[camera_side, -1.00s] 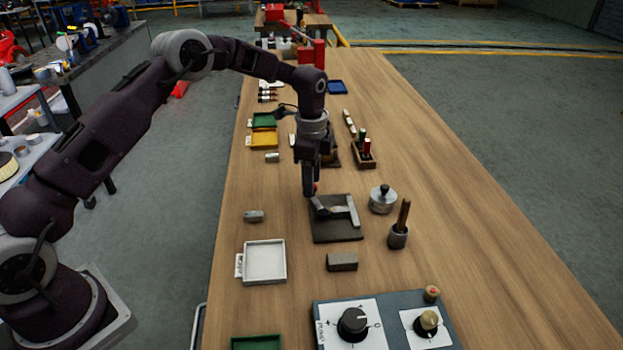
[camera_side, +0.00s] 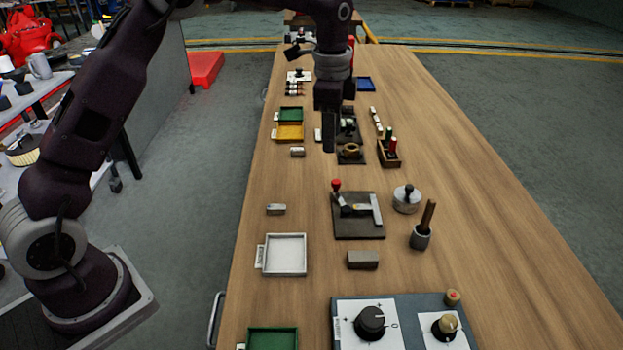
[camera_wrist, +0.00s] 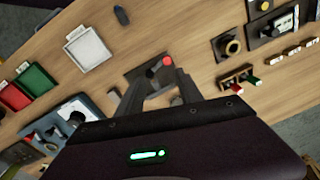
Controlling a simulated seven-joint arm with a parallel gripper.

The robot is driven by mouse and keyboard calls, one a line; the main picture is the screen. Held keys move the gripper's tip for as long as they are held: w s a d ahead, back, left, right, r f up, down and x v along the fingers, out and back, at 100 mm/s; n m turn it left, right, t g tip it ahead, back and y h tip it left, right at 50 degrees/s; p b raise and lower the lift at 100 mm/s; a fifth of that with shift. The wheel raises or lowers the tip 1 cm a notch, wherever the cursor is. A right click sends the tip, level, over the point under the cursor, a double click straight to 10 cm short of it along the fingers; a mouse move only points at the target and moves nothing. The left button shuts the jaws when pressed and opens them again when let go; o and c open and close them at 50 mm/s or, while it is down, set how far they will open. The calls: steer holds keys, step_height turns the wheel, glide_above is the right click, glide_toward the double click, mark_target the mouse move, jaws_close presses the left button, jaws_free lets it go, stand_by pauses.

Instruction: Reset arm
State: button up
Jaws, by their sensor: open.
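My gripper (camera_side: 329,138) hangs above the wooden table in the side view, clear of everything below it. In the wrist view my gripper (camera_wrist: 158,88) has its two fingers apart with nothing held between them. A dark plate (camera_side: 345,230) with a red-knobbed lever (camera_side: 337,186) and a light metal bracket (camera_side: 366,209) lies on the table, nearer the side camera than my gripper. In the wrist view the red knob (camera_wrist: 167,61) shows beyond the fingers.
A white tray (camera_side: 305,262), a grey block (camera_side: 362,260), a round metal pot (camera_side: 406,206) and a cup with a wooden handle (camera_side: 421,238) stand around the plate. A dial panel (camera_side: 400,301) is at the front. The table's right side (camera_side: 500,230) is bare.

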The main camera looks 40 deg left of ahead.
steer(key=s+r+n+t, duration=0.2)
steer(key=s+r+n, duration=0.4)
steer(key=s+r, duration=0.9)
steer(key=s+f+n+t, duration=0.1)
steer(key=s+f+n, duration=0.1)
steer(key=s, duration=0.8)
steer(key=s+f+n+t, duration=0.1)
steer(key=s+f+n, duration=0.2)
steer(key=s, duration=0.7)
steer(key=shift+d+f+n+t, duration=0.25)
steer(key=shift+n+t, duration=0.15)
steer(key=shift+n, duration=0.1)
